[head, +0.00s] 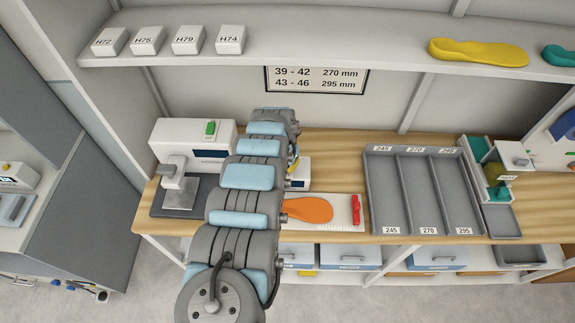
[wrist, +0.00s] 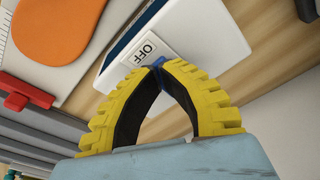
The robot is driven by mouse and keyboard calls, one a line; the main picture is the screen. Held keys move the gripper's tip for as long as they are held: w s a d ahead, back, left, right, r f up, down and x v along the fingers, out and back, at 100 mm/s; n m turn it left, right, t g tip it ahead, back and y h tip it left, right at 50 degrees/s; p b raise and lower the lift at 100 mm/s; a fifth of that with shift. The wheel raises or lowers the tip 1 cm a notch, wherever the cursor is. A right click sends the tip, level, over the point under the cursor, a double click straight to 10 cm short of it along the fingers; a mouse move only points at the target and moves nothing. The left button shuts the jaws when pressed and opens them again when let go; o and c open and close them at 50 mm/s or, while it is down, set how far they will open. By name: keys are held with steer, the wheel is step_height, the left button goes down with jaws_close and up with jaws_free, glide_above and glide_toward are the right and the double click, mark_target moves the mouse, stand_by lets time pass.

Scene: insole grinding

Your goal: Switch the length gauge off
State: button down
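The length gauge (head: 335,218) lies on the bench, partly behind my arm in the head view. Its white housing (wrist: 205,25) fills the upper middle of the wrist view, with a dark blue display and an OFF label (wrist: 146,49). An orange insole (head: 307,209) lies on the gauge's scale plate, left of a red slider (head: 356,209). My gripper (wrist: 162,68) has yellow fingers with black pads; the tips meet and hold nothing visible. The tips are at a small blue part (wrist: 157,63) beside the label; whether they touch it cannot be told.
A white machine (head: 190,135) with a green label stands left of my arm. A grey tray (head: 369,185) with three compartments lies to the right, beside another device (head: 510,158). A shelf (head: 330,30) holds labelled white blocks and a yellow form above the bench.

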steer(key=shift+r+p, duration=2.7)
steer(key=shift+r, duration=0.85)
steer(key=shift+w+f, duration=0.1)
